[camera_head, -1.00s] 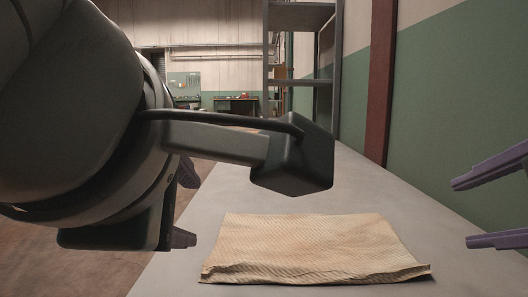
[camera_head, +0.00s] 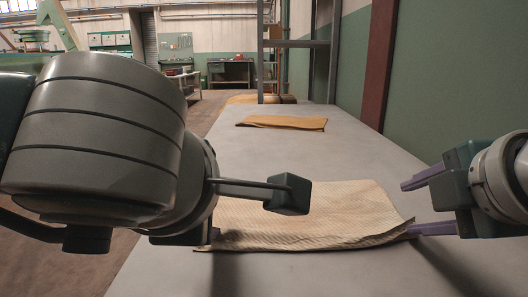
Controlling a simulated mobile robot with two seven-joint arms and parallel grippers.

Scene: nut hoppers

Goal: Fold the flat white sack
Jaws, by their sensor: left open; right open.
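The flat cream-white sack (camera_head: 300,225), with fine stripes, lies on the grey table in front of me. Its right front corner curls up a little. My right gripper (camera_head: 408,208) is open at the sack's right edge. Its purple fingers point left, one above the corner and the lower one at or just under it. My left gripper (camera_head: 214,235) is at the sack's left edge; a small purple fingertip shows there, and my own wrist hides the rest. The sack's far left part is hidden behind my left arm.
A tan folded sack (camera_head: 282,122) lies farther back on the grey table (camera_head: 330,155). A metal shelf frame (camera_head: 295,44) stands behind it. A green wall with a red-brown post (camera_head: 379,65) bounds the right side. The table between the sacks is clear.

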